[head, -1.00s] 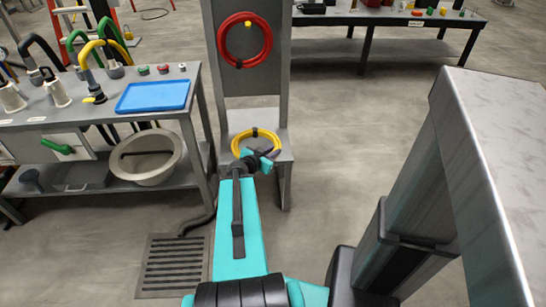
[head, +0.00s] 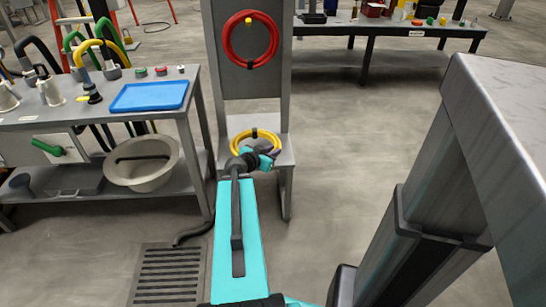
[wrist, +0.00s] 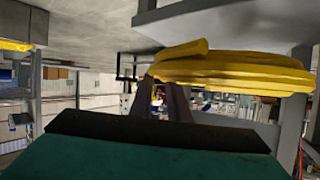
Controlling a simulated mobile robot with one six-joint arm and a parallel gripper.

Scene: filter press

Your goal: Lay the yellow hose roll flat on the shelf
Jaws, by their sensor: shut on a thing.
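In the wrist view, which looks upside down, my dark fingers (wrist: 168,98) are shut on one side of the roll (wrist: 235,72). The shelf (wrist: 240,22) shows close to the coil there; I cannot tell whether they touch.
A red hose roll (head: 229,50) hangs on the panel (head: 227,100) above. To the left stands a bench with a blue tray (head: 150,97) and a pale basin (head: 125,172) on its lower shelf. A floor grate (head: 165,275) lies in front.

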